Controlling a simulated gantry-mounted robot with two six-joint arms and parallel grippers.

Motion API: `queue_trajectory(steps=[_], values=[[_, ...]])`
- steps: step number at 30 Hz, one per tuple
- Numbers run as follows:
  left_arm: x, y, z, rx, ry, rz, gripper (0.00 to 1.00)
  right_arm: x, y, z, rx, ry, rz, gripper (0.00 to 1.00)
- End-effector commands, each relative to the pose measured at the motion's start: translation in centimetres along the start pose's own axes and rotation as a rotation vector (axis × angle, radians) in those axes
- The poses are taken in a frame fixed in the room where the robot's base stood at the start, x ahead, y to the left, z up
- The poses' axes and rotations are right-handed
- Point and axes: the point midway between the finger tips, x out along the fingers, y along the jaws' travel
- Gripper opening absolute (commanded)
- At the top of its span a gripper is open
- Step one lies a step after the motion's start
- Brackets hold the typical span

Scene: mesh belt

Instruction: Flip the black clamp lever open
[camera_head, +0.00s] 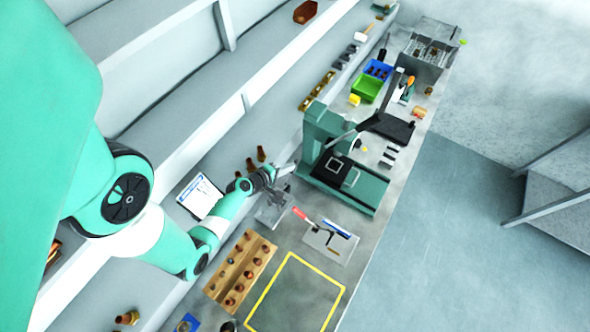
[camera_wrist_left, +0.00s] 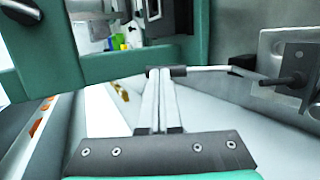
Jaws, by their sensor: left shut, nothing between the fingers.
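My left gripper (camera_head: 286,171) is shut and empty, low over the bench beside the green press. In the left wrist view the fingers (camera_wrist_left: 159,78) are together, their tips right at the dark grip of what looks like the black clamp lever (camera_wrist_left: 178,71). I cannot tell if they touch. A light rod runs right from this grip toward a grey metal clamp bracket (camera_wrist_left: 290,60) with a dark pin. In the head view a grey fixture (camera_head: 272,209) sits just below the gripper; the lever is too small to make out there. My right gripper is not in view.
The green press (camera_head: 322,128) stands close to the right of the gripper. A plate with a red-handled clamp (camera_head: 300,213) lies below right. A wooden peg rack (camera_head: 240,268) and a yellow-framed area (camera_head: 296,295) are nearer. A white tablet (camera_head: 200,196) is at left.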

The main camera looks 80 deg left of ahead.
Motion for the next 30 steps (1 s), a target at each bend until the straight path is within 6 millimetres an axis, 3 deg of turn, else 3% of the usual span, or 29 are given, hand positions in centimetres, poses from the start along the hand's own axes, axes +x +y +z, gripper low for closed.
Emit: queue_trajectory(steps=[12,30], values=[[2.8,0.2,-0.7,0.001,0.002,0.004,0.0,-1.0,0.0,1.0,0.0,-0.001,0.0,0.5],[3.5,0.0,-0.8,0.002,0.003,0.0,0.0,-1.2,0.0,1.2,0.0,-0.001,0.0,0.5]])
